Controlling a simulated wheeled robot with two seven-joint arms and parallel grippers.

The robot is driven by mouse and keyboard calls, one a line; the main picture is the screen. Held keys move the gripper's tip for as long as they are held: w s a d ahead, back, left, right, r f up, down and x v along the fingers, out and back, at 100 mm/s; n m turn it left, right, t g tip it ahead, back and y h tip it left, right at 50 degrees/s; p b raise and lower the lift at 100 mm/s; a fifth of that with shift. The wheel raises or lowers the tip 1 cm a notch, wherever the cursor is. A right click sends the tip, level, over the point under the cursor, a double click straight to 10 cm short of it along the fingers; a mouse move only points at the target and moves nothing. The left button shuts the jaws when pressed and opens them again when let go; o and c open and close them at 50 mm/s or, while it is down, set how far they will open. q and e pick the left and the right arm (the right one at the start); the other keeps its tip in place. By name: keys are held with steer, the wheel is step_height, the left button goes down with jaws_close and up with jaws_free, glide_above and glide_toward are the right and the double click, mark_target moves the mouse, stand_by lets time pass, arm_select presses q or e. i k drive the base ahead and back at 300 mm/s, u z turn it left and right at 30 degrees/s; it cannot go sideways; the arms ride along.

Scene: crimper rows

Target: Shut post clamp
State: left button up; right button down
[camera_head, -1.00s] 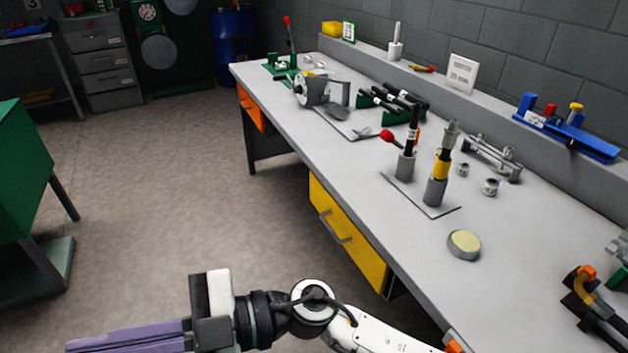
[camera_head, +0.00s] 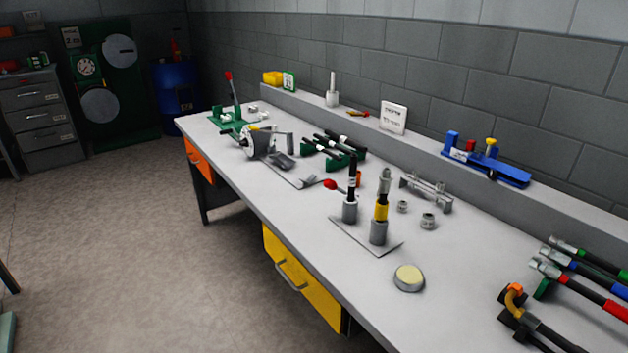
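No part is clearly marked as the post clamp. A flat plate (camera_head: 345,238) on the bench carries two upright posts. The rear post (camera_head: 350,205) has a grey base, a black upper part and a lever with a red ball knob (camera_head: 329,184) pointing left. The front post (camera_head: 380,215) is grey with a yellow band and a silver top. Whether anything on these posts is clamped shut is too small to tell. Neither of my grippers is in view.
The grey bench (camera_head: 330,290) runs away to the back left. A round cream-topped disc (camera_head: 409,278) lies in front of the posts. A black fitting with an orange bend (camera_head: 515,300) and several coloured-handled tools (camera_head: 585,275) are at right.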

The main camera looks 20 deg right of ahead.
mark_target(328, 183)
steer(key=z, duration=0.05)
steer(key=k, duration=0.3)
steer(key=u, duration=1.4)
steer(key=i, duration=1.45)
steer(key=z, duration=1.3)
steer(key=i, duration=0.75)
steer(key=z, duration=0.8)
